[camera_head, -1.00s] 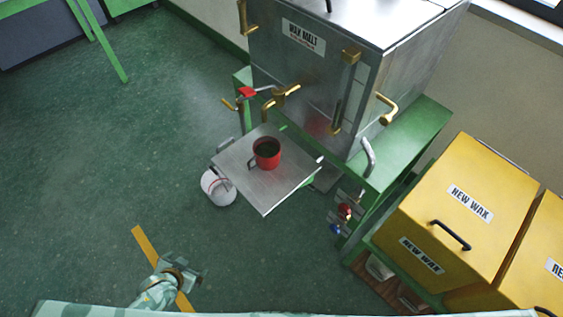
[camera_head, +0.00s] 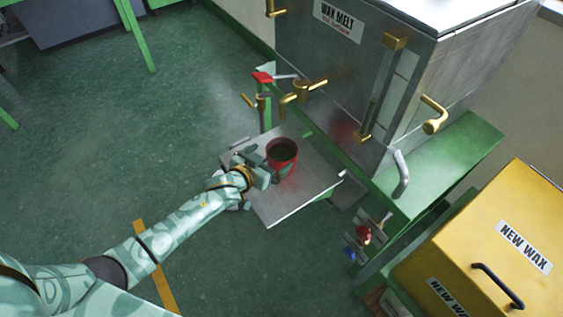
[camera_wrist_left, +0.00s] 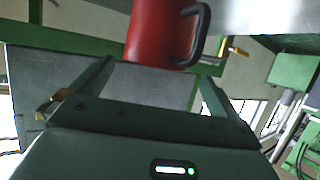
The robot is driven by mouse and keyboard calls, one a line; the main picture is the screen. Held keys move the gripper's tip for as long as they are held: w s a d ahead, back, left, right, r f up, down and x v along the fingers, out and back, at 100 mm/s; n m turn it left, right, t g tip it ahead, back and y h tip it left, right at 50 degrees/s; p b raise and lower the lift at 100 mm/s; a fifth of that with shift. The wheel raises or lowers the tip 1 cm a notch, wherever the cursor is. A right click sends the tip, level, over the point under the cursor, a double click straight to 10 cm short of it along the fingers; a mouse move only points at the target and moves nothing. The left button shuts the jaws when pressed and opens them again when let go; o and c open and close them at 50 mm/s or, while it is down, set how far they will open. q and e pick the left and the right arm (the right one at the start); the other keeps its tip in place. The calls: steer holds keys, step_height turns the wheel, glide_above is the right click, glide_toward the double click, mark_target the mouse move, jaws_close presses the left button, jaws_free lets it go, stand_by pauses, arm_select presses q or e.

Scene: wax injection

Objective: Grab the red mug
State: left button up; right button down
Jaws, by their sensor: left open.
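The red mug (camera_head: 282,152) stands upright on a small metal shelf (camera_head: 285,208) below the taps of the wax melt tank. My left gripper (camera_head: 275,168) is at the mug's near left side, with its fingers close to the mug. In the left wrist view the mug (camera_wrist_left: 160,35) is between and beyond the two open fingers (camera_wrist_left: 155,85), with its dark handle (camera_wrist_left: 201,32) on the right. I cannot tell whether a finger touches the mug. My right gripper is not in view.
The wax melt tank (camera_head: 345,75) with brass taps and handles rises right behind the shelf. A green stand (camera_head: 440,170) and a yellow new wax bin (camera_head: 500,235) are at the right. The floor to the left is open.

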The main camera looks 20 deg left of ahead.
mark_target(289, 144)
arm_select(q)
steer(key=b+x, duration=0.2)
steer(key=x, duration=0.1)
steer(key=b+x, duration=0.1)
steer(key=x, duration=0.1)
steer(key=shift+w+d+f, duration=0.1)
steer(key=shift+d+f, duration=0.1)
steer(key=shift+d, duration=0.15)
steer(key=shift+w+r, duration=0.1)
steer(key=shift+w, duration=0.1)
steer(key=shift+r, duration=0.1)
steer(key=shift+s, duration=0.1)
steer(key=c, duration=0.9)
steer(key=shift+r, duration=0.1)
steer(key=c, duration=0.4)
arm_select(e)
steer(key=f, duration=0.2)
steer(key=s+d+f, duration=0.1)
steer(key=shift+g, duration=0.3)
arm_select(q)
steer(key=shift+r, duration=0.1)
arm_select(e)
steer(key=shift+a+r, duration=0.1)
